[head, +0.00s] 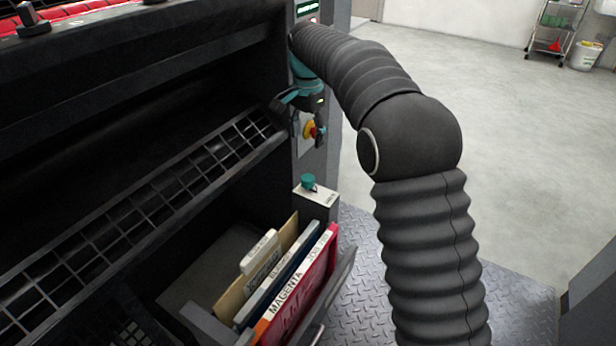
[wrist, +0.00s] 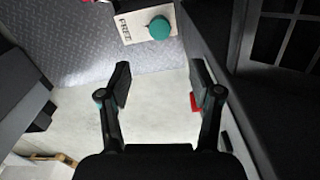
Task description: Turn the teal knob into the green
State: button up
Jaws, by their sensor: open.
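No green mark can be made out on the plate. My gripper (wrist: 161,78) is open and empty; the knob lies beyond its fingertips, apart from them. In the head view my gripper is small and partly lost against the dark machine, so its fingers are hard to separate.
A red and yellow button (head: 310,130) sits on the machine's side panel. An open bin (head: 345,275) of labelled folders, one reading "MAGENTA" (head: 290,295), is below the knob. A grid rack (head: 150,205) runs along the left. The floor on the right is open.

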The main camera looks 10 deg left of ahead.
aim_at(308, 178)
notch_tip(308, 178, down, 14)
jog(key=shift+r+b, duration=0.2)
jog(key=shift+b, duration=1)
jog(key=c, duration=1.1)
